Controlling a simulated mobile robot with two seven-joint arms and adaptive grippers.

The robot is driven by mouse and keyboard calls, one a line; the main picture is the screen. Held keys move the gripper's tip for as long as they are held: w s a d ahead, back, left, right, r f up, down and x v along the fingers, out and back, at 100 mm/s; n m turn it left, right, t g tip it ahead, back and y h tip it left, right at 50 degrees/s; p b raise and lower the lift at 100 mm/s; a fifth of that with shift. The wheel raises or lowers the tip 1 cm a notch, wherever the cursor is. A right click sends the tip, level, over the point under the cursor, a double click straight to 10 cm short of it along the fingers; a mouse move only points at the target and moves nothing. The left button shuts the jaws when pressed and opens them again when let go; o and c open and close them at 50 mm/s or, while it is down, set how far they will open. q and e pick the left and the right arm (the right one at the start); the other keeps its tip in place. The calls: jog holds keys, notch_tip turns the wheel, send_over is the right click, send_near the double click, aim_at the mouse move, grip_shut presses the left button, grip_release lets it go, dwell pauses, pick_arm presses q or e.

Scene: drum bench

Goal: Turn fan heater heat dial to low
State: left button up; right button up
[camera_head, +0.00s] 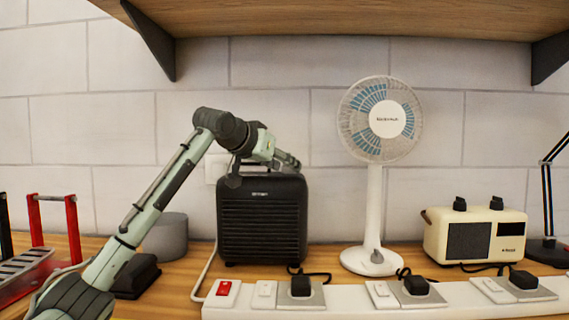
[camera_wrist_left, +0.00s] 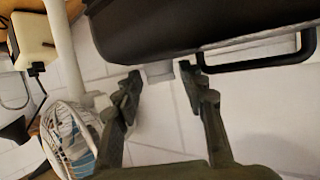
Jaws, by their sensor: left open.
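The black fan heater (camera_head: 262,225) stands upright on the wooden bench, with a ribbed front grille and a handle on top. My left arm reaches in from the left, and its left gripper (camera_head: 236,172) is over the heater's top left. In the left wrist view the gripper (camera_wrist_left: 162,75) is open, its two dark fingers apart near the edge of the heater (camera_wrist_left: 180,25). A small grey block (camera_wrist_left: 158,71) shows between the fingertips at that edge; I cannot tell whether it is the heat dial. The dial's setting is not visible. My right gripper is out of view.
A white desk fan (camera_head: 375,205) stands right of the heater, then a cream radio (camera_head: 475,237). A white power strip (camera_head: 345,298) with a red switch runs along the front. A grey cylinder (camera_head: 166,238) stands left. A wooden shelf (camera_head: 350,18) hangs above.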

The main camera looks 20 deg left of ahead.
pick_arm(q)
jog(key=shift+w+d+f, duration=0.1)
jog(key=shift+w+f, duration=0.05)
jog(key=shift+w, duration=0.15)
jog(key=c, duration=0.9)
jog(key=shift+d+n+t+y, duration=0.15)
jog(key=shift+d+n+y, duration=0.05)
jog(key=shift+n+y, duration=0.5)
jog(key=shift+d+n+t+y, duration=0.2)
jog(key=shift+n+y, duration=0.4)
jog(key=shift+y, duration=0.2)
jog(key=n+y, duration=0.1)
jog(key=y, duration=0.1)
jog(key=n+g+y, duration=0.1)
jog(key=n+y, duration=0.1)
jog(key=shift+d+n, duration=0.3)
jog(key=shift+d, duration=0.1)
jog(key=n+g+y, duration=0.2)
jog(key=n+y, duration=0.1)
jog(key=n+g+y, duration=0.1)
jog(key=n+y, duration=0.1)
jog(key=shift+w+d, duration=0.3)
jog(key=shift+n+y, duration=0.3)
jog(key=shift+y, duration=0.1)
